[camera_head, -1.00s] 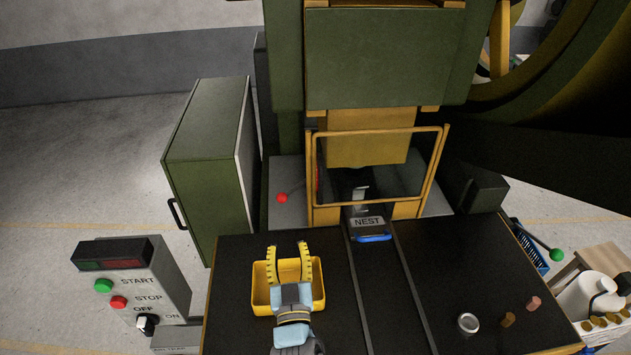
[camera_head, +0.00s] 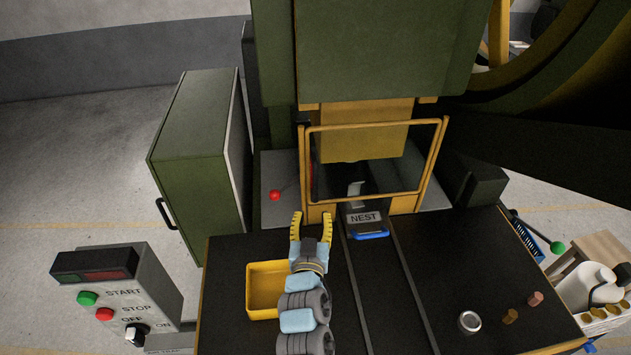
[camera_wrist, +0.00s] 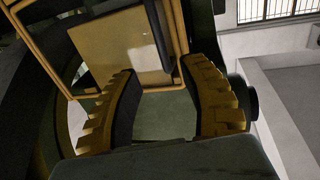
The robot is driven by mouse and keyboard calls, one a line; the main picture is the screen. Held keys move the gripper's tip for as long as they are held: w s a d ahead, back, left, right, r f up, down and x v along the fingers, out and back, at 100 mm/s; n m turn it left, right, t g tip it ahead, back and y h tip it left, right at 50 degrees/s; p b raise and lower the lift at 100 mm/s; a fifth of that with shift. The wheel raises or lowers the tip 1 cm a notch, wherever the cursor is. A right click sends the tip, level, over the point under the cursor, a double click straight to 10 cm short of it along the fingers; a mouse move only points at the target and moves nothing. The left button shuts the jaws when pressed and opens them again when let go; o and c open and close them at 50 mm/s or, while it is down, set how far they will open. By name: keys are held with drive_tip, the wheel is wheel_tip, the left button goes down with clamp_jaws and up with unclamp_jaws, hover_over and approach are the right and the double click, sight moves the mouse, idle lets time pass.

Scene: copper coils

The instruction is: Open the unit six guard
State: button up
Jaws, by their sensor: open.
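The guard is a yellow tube frame (camera_head: 373,124) standing upright across the front of the green press (camera_head: 390,50). It also shows in the wrist view (camera_wrist: 42,52), upper left, beyond my fingers. My gripper (camera_head: 311,214) is open and empty, just below and in front of the guard's lower left corner in the head view. In the wrist view its two ridged yellow fingers (camera_wrist: 165,98) are spread, with nothing between them. I cannot tell whether a finger touches the frame. No unit number can be read.
A black table holds a yellow bin (camera_head: 262,290), a nest block (camera_head: 364,220) with a blue handle, a metal ring (camera_head: 469,321) and small copper pieces. A red-knobbed lever (camera_head: 275,195) stands left of the guard. A control box (camera_head: 118,290) is at lower left, and a green cabinet (camera_head: 195,160) stands behind it.

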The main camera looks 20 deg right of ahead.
sight(315, 186)
drive_tip(key=shift+p+x, duration=1.1)
drive_tip(key=shift+x, duration=5)
drive_tip(key=shift+f, duration=0.1)
clamp_jaws()
